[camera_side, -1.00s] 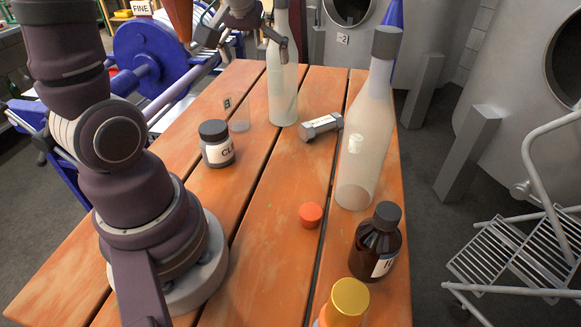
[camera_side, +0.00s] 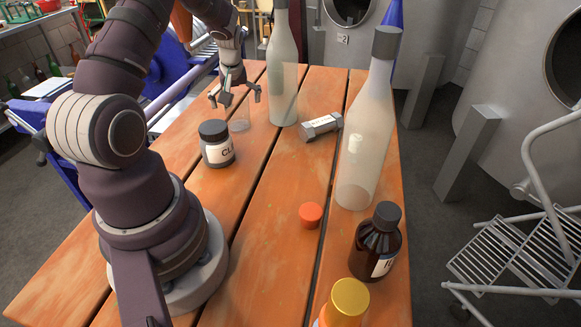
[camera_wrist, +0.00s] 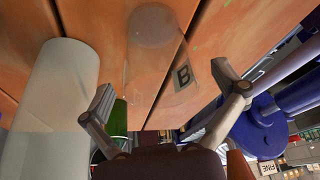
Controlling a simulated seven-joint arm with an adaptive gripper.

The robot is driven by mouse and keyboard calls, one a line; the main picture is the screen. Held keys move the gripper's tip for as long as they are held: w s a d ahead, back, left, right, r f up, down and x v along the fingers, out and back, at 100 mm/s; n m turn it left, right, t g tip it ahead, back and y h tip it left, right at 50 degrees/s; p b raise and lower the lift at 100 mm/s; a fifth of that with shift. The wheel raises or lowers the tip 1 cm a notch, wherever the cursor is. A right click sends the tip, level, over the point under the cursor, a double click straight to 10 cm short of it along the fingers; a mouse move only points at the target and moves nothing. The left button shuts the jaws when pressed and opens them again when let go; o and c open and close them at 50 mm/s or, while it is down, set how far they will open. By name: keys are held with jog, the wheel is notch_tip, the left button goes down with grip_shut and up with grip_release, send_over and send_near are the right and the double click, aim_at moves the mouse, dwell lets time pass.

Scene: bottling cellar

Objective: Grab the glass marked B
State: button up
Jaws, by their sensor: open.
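The glass marked B is clear and stands upright on the orange plank table. In the side view its base (camera_side: 240,124) shows just below my gripper (camera_side: 235,98), and its upper part is hard to make out. In the wrist view the glass (camera_wrist: 150,62) shows faintly, with its black B label (camera_wrist: 183,76) facing my gripper (camera_wrist: 162,82).
A tall frosted bottle (camera_side: 283,85) stands close right of the glass; a dark-capped jar (camera_side: 217,148) stands in front. A large bottle (camera_side: 362,150), brown bottle (camera_side: 376,245) and orange cap (camera_side: 311,214) are nearer. The table's middle is clear.

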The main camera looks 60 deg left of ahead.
jog(key=shift+c, duration=0.3)
jog(key=c, duration=1.2)
jog(key=shift+r, duration=0.1)
